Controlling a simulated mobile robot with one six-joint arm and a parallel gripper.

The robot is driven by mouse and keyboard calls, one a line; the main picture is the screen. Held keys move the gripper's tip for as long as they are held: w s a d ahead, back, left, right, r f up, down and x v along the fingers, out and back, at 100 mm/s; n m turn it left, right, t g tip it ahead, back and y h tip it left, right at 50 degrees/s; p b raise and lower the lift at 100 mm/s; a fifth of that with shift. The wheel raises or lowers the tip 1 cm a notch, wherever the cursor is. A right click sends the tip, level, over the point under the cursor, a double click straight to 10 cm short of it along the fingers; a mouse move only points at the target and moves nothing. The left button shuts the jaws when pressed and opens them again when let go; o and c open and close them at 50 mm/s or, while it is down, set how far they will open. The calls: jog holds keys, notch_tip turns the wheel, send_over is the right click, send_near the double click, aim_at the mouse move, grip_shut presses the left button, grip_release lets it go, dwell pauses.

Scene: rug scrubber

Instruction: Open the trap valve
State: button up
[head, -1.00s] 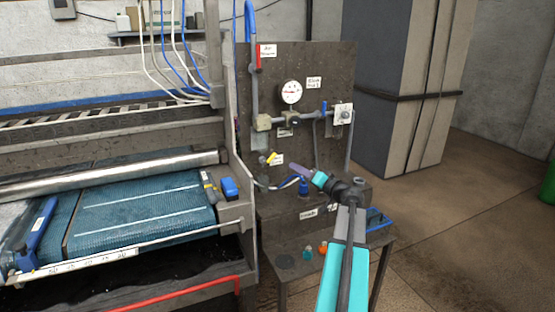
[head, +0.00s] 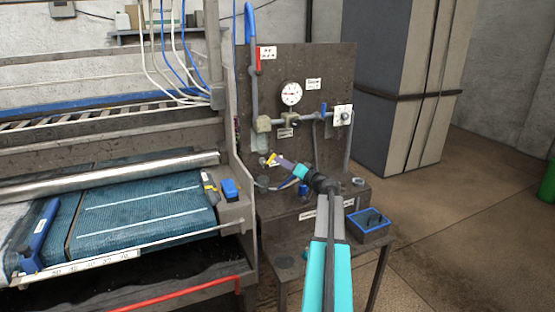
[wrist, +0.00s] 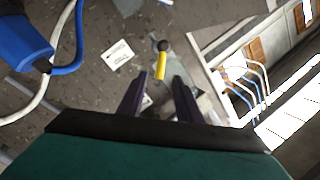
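A small valve with a yellow lever (head: 271,158) sits low on the left of the dark panel; its label is too small to read, so I cannot tell for sure that it is the trap valve. My gripper (head: 280,160) reaches in from the right with its tips close to the lever. In the wrist view, the yellow lever (wrist: 160,71) with its dark round pivot shows between the two purple fingers. My gripper (wrist: 160,85) is open, with a gap on both sides of the lever. Contact is not visible.
The panel (head: 330,80) carries a red handle (head: 258,58), a gauge (head: 291,93), and a blue handle (head: 323,108). A blue-rimmed tray (head: 368,221) is on the bench at right. The scrubber bed (head: 140,205) is at left. Floor is free at right.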

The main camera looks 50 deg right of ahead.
aim_at(270, 160)
jog(key=w, duration=0.3)
jog(key=w+p, duration=0.1)
jog(key=shift+w+d, duration=0.25)
jog(key=shift+c, duration=0.5)
grip_shut()
